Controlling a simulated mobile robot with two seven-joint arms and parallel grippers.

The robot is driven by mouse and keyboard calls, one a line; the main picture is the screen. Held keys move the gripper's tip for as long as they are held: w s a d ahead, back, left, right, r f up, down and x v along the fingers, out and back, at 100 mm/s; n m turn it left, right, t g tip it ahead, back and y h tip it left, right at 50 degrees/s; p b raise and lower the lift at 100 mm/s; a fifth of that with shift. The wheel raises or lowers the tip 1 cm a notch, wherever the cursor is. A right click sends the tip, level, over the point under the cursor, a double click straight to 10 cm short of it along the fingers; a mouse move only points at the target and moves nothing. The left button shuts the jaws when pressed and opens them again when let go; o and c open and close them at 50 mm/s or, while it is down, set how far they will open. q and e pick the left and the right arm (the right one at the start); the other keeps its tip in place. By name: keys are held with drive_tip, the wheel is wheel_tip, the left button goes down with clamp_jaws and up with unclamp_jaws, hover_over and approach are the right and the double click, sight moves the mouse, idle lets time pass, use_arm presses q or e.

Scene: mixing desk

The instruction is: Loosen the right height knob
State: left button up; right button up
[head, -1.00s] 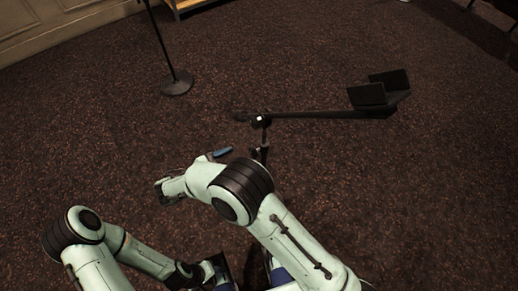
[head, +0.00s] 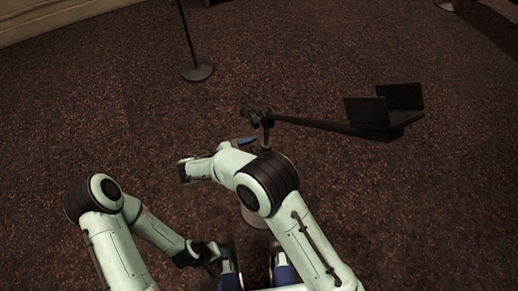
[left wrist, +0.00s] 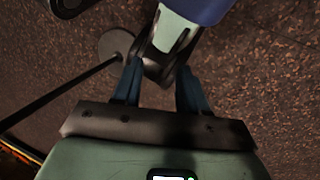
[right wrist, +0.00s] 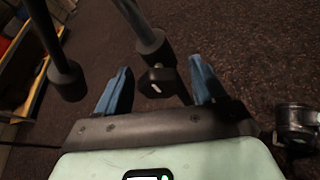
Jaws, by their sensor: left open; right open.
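My right gripper (right wrist: 160,66) is open, its two blue fingers apart. In the right wrist view a dark knob (right wrist: 158,82) with a small pale mark shows between the fingers, just below a collar (right wrist: 154,46) on a slim pole. The fingers straddle the knob, with room visible beside it; I see no clear contact. In the head view the blue fingertip (head: 246,142) is beside the black stand's upper joint (head: 263,117), and the knob is hidden there. My left gripper (left wrist: 160,68) is open and low near my own body, away from the stand.
A long boom (head: 320,123) runs right from the stand to a black two-panel holder (head: 385,110). A second stand with a round base (head: 197,71) is farther back. Carpet around is mostly clear.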

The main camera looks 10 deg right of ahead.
use_arm(q)
drive_tip(key=shift+a, duration=0.1)
use_arm(e)
drive_tip(key=shift+c, duration=0.3)
drive_tip(key=c, duration=0.9)
drive_tip(key=shift+r+n+g+p, duration=0.2)
drive_tip(key=shift+n+g+p, duration=0.4)
drive_tip(key=shift+p, duration=0.55)
drive_tip(key=shift+w+f+n+g+h+p, duration=0.1)
drive_tip(key=shift+f+n+g+h+p, duration=0.15)
drive_tip(key=shift+n+g+p, duration=0.5)
use_arm(q)
drive_tip(key=r, duration=0.1)
drive_tip(key=s+r, duration=0.2)
drive_tip(key=shift+d+r+g, duration=0.1)
drive_tip(key=shift+d+g, duration=0.15)
drive_tip(key=shift+g, duration=0.15)
use_arm(e)
drive_tip(key=shift+t, duration=0.25)
drive_tip(key=o, duration=1)
drive_tip(key=shift+c, duration=0.2)
drive_tip(key=shift+a+r, duration=0.1)
drive_tip(key=shift+a, duration=0.05)
